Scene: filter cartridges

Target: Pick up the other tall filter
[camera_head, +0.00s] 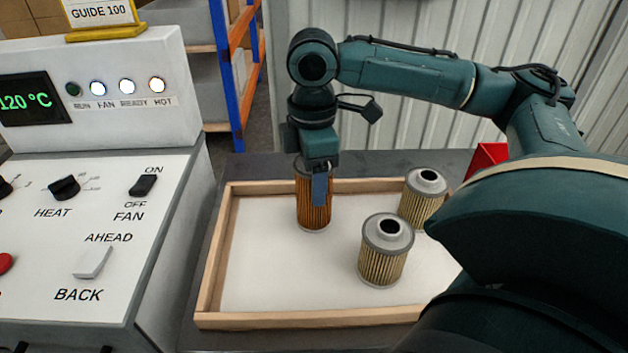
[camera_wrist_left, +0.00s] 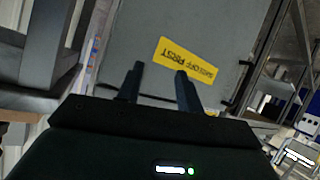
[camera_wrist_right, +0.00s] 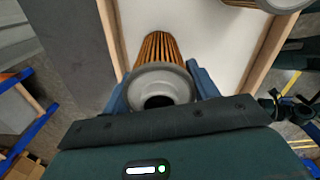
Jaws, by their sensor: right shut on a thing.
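A tall filter (camera_head: 313,215) with orange-brown pleats is upright at the left back of the wooden-rimmed tray (camera_head: 300,319). My right gripper (camera_head: 319,186) points down and is shut on its upper part. In the right wrist view the filter's grey ringed end (camera_wrist_right: 160,78) sits between the two fingers of my right gripper (camera_wrist_right: 160,90). I cannot tell whether its base touches the tray. Two shorter filters with pale yellow pleats stand in the tray, one at front centre (camera_head: 385,262) and one behind right (camera_head: 421,205). My left gripper (camera_wrist_left: 159,76) is open and empty, away from the tray.
A control panel (camera_head: 95,240) with switches and a display stands left of the tray. Something red (camera_head: 487,158) shows behind my right arm, mostly hidden. The tray's left front is bare. A yellow label (camera_wrist_left: 185,63) on a grey surface faces my left gripper.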

